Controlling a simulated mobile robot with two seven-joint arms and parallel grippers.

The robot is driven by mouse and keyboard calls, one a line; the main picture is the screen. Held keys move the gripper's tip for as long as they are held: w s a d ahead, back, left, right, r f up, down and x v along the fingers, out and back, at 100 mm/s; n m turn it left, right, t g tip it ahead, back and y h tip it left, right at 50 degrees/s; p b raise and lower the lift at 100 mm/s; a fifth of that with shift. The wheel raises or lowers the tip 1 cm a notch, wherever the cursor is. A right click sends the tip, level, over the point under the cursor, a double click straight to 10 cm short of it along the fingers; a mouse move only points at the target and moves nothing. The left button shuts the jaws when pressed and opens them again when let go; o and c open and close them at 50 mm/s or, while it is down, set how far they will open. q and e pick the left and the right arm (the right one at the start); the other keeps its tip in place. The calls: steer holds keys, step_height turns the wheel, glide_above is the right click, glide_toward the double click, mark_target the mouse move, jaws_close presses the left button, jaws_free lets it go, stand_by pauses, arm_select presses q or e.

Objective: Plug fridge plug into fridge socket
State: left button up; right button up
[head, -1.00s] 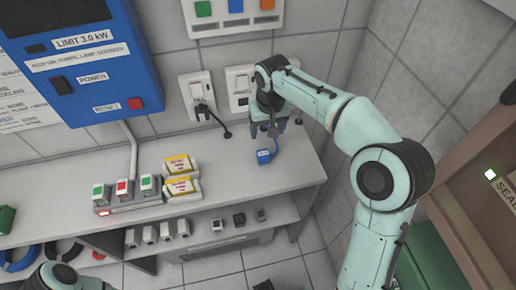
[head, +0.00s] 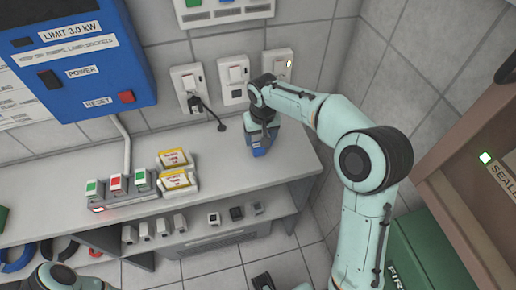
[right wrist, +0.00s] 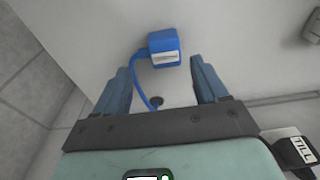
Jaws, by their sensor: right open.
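The blue plug (right wrist: 164,48) with a white label and blue cord lies on the white counter. In the right wrist view it sits just beyond the fingertips of my right gripper (right wrist: 160,70), apart from both. The gripper is open, and the cord runs back between its fingers to a dark round hole. In the head view the right gripper (head: 262,142) is low over the counter, largely hiding the plug (head: 260,152). Wall sockets stand behind: left (head: 187,76), middle (head: 230,72) and right (head: 271,64). I cannot tell which is the fridge's.
A black plug (head: 195,102) is in the left socket. A blue power box (head: 80,60) hangs at left. Button units (head: 115,185) and yellow-labelled blocks (head: 178,180) stand on the counter (head: 215,165). A brown cabinet (head: 455,140) is at right.

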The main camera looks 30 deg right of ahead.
mark_target(258, 146)
steer(key=f, duration=0.4)
steer(key=shift+w+a+f, duration=0.1)
steer(key=shift+a, duration=0.25)
steer(key=shift+w+f, duration=0.1)
steer(key=shift+f, duration=0.4)
steer(key=c, duration=1)
